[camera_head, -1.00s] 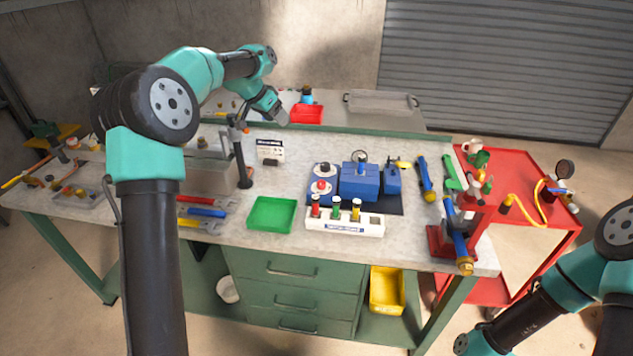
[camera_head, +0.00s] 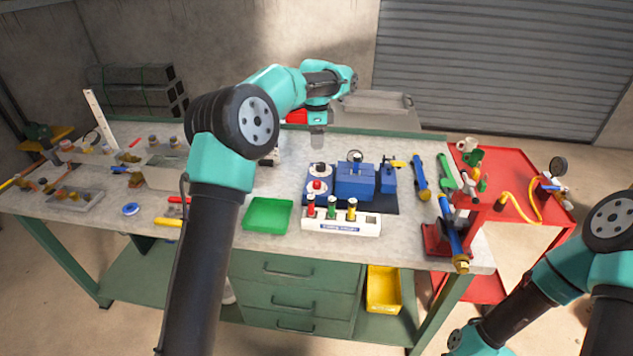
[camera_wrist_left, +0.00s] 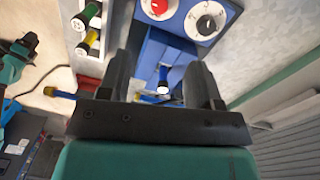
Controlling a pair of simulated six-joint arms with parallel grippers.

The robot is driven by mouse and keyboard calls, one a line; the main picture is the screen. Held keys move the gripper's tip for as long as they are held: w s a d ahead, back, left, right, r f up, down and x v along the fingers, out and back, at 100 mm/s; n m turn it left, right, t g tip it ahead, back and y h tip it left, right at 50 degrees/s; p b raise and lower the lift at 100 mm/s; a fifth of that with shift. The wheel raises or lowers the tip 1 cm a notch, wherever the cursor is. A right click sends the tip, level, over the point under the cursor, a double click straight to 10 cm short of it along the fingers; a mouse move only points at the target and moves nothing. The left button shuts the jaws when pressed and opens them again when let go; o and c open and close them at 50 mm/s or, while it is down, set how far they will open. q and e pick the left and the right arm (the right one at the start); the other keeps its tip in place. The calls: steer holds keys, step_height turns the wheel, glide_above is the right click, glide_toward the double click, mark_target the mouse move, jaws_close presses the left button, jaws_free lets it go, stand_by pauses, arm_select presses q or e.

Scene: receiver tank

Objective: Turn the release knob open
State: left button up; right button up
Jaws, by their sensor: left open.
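The blue tank unit (camera_head: 354,182) stands on the bench right of centre. Beside its left end are two round white dials, the upper with a black knob (camera_head: 320,168) and the lower with a red knob (camera_head: 317,184). They also show in the left wrist view, as a black knob (camera_wrist_left: 207,24) and a red knob (camera_wrist_left: 156,6). I cannot tell which is the release knob. My left gripper (camera_head: 318,138) is above and behind the dials, open and empty; its fingers (camera_wrist_left: 162,70) frame a blue post. My right gripper is out of view.
A white rack (camera_head: 341,222) with several coloured plugs stands in front of the unit, beside a green tray (camera_head: 267,215). A red stand (camera_head: 436,240) is at the bench's right end, near a red cart (camera_head: 520,205). A yellow bin (camera_head: 384,290) sits below.

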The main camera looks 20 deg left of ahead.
mark_target(316, 182)
arm_select(q)
steer(key=f, duration=1.6)
steer(key=shift+s+d+f, duration=0.1)
steer(key=shift+s+f, duration=0.2)
steer(key=c, duration=0.9)
steer(key=shift+c, duration=0.2)
